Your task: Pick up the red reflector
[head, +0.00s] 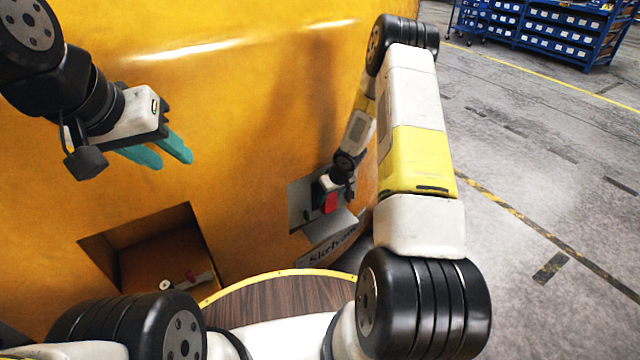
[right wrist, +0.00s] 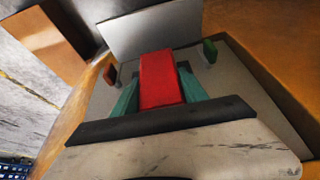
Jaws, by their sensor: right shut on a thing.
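The red reflector (right wrist: 160,78) is a bright red block between the teal fingers of my right gripper (right wrist: 160,90) in the right wrist view. My right gripper is shut on it. In the head view the red reflector (head: 330,203) shows at the right gripper (head: 328,198), in front of a grey metal recess (head: 298,207) in the yellow casting. I cannot tell whether the reflector still touches the recess. My left gripper (head: 158,153) is at the upper left, in front of the yellow wall, its teal fingers apart and empty.
The yellow casting (head: 250,120) fills the left and middle. Open floor lies right.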

